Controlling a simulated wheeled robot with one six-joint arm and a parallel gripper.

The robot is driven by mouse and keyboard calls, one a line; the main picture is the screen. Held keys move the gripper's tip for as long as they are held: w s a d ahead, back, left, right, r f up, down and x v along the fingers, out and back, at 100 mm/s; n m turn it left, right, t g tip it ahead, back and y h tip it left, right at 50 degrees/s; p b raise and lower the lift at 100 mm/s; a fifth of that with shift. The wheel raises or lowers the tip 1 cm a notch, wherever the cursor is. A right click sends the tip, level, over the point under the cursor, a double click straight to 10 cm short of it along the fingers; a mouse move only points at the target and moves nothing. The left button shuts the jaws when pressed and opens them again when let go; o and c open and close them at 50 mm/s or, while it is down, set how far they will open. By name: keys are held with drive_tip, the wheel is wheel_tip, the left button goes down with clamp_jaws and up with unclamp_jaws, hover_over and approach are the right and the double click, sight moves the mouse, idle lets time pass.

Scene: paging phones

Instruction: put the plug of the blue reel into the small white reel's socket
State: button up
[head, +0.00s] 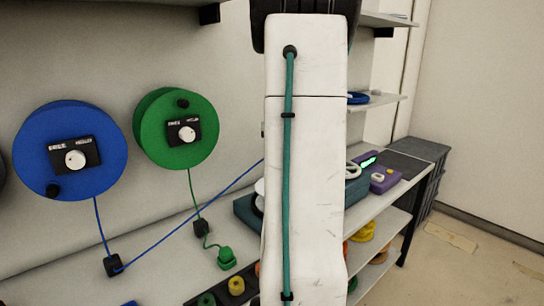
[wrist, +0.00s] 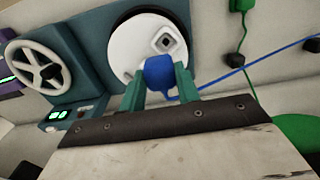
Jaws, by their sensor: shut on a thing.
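The blue reel (head: 40,135) hangs on the wall at the left in the head view. Its blue cord (head: 190,216) runs through a black block and up behind my arm. In the wrist view my gripper (wrist: 158,84) is shut on the blue plug (wrist: 158,70), with a teal finger on either side. The small white reel (wrist: 128,46) is just beyond, in a teal housing. Its square socket (wrist: 166,42) shows uncovered, above the plug in the picture. The plug overlaps the reel's lower part; I cannot tell whether they touch. My arm hides most of that reel in the head view.
In the wrist view a white handwheel (wrist: 30,66) and a lit panel (wrist: 57,115) are left of the white reel. Shelves (head: 390,230) stand at the right.

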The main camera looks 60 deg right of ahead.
drive_tip(key=d, duration=0.1)
drive_tip(key=s+d, duration=0.1)
drive_tip(key=d, duration=0.1)
drive_tip(key=s+d, duration=0.1)
drive_tip(key=d, duration=0.1)
drive_tip(key=shift+d, duration=0.25)
drive_tip(key=shift+w+a, duration=0.1)
drive_tip(key=shift+w+a+f, duration=0.1)
drive_tip(key=shift+w+a, duration=0.25)
drive_tip(key=shift+a, duration=0.75)
drive_tip(key=shift+w+a+f, duration=0.15)
drive_tip(key=shift+w+a, duration=0.25)
drive_tip(key=shift+a, duration=0.65)
drive_tip(key=shift+w+a+f, duration=0.1)
drive_tip(key=shift+w+a, duration=0.25)
drive_tip(key=shift+a, duration=0.75)
drive_tip(key=shift+f, duration=2.5)
drive_tip(key=shift+f, duration=1.3)
